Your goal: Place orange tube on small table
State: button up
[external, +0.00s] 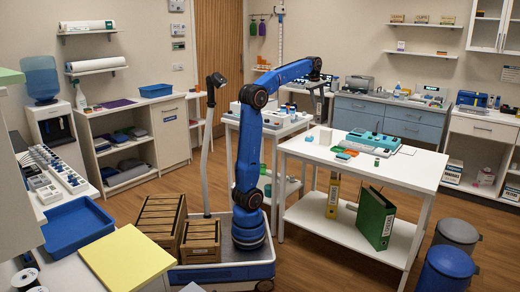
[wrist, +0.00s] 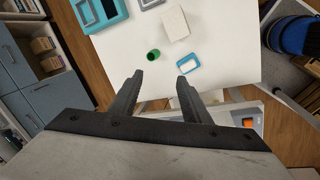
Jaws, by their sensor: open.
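My gripper (wrist: 160,76) is open, with two dark fingers spread and nothing between them. It points down toward the large white table (wrist: 225,45). In the external view my gripper (external: 322,108) hangs over the far left part of this table (external: 405,170). No orange tube can be made out for certain. A small orange patch (wrist: 248,122) shows past the table edge at lower right in the wrist view; its shape is unclear. A green cylinder (wrist: 153,55) stands on the table beyond the fingertips. A smaller white table (external: 291,129), bearing devices, stands behind my arm.
A teal case (wrist: 100,13), a pale block (wrist: 174,24) and a blue-rimmed piece (wrist: 188,64) are on the large table. Bins (external: 447,270) stand at right.

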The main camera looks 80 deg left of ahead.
jog(key=s+d+f+m, duration=0.5)
jog(key=d, duration=0.5)
jog(key=s+d+f+m, duration=0.4)
jog(key=d+f+m, duration=0.1)
jog(key=d, duration=0.5)
jog(key=s+d+f+m+t, duration=0.1)
jog(key=s+d+f+m, duration=0.5)
jog(key=s+f, duration=0.2)
jog(key=s+d+f+m+t+h, duration=0.1)
jog(key=s+d+f+m, duration=0.4)
jog(key=s+f, duration=0.4)
notch_tip(320, 180, down, 4)
jog(key=shift+d+r+m, duration=0.2)
jog(key=shift+d+m, duration=0.2)
jog(key=shift+d, duration=0.3)
